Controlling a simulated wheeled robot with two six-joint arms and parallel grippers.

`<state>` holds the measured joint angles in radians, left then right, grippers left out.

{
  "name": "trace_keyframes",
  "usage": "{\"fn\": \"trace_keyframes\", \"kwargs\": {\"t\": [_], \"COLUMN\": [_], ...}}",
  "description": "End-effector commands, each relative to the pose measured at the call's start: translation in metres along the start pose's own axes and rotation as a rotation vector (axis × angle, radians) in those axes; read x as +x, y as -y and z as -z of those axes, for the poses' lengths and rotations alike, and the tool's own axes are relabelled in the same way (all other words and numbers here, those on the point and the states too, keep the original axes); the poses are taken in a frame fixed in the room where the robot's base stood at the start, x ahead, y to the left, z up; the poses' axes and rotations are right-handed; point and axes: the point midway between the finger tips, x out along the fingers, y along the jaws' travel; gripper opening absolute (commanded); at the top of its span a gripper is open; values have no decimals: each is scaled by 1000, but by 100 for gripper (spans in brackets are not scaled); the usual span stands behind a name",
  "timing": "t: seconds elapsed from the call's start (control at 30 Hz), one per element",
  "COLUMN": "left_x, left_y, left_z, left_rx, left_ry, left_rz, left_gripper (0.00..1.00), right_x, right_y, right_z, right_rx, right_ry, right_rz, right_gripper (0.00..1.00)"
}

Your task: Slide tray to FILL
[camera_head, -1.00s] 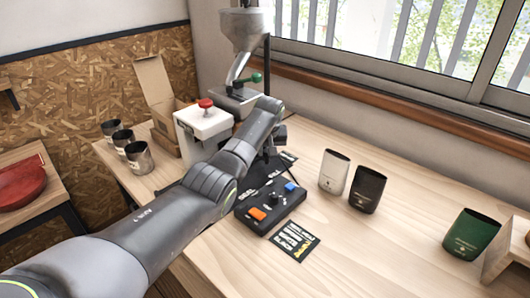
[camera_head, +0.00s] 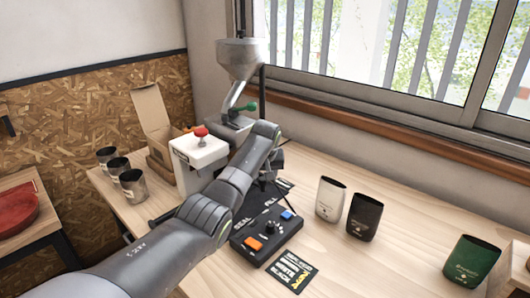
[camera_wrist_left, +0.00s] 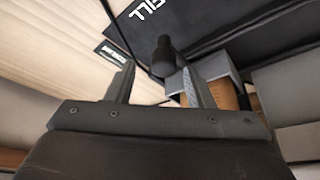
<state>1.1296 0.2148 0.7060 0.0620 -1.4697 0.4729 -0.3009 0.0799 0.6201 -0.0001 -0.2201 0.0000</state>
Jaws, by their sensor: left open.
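My left gripper (camera_wrist_left: 157,85) is open, its two fingers apart. In the wrist view a black knob (camera_wrist_left: 165,52) shows just beyond and between the fingertips; I cannot tell whether they touch it. The knob fronts a small grey-sided tray (camera_wrist_left: 215,70) with a brown part. Behind lies the black mat with the white word FILL (camera_wrist_left: 232,18). In the head view the mat (camera_head: 255,212) is partly covered by my arm, and the tray is hidden there. The left gripper (camera_head: 268,180) is mostly hidden behind its own wrist. My right gripper is not in view.
A white sealer with a red knob (camera_head: 202,150) and a hopper (camera_head: 243,60) stand behind my arm. A black button box (camera_head: 266,238) sits in front. White (camera_head: 331,198), black (camera_head: 366,215) and green (camera_head: 471,262) bags stand right. Metal cups (camera_head: 132,185) stand left.

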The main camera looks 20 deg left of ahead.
Motion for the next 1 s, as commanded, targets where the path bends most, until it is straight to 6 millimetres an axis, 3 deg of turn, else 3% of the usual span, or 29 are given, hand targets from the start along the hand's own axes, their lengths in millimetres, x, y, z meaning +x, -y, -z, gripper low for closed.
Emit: {"fn": "trace_keyframes", "kwargs": {"t": [0.27, 0.7, 1.0], "left_x": [-44, -138, -159], "left_y": [0, -1, -1], "left_z": [1, 1, 1], "left_rx": [-1, 1, 0], "left_ry": [-5, -4, -2], "left_rz": [-2, -2, -1], "left_gripper": [48, 48, 48], "right_x": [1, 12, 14], "right_y": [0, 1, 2], "right_z": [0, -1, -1], "right_rx": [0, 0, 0], "right_ry": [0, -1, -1], "right_rz": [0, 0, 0], "right_gripper": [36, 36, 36]}}
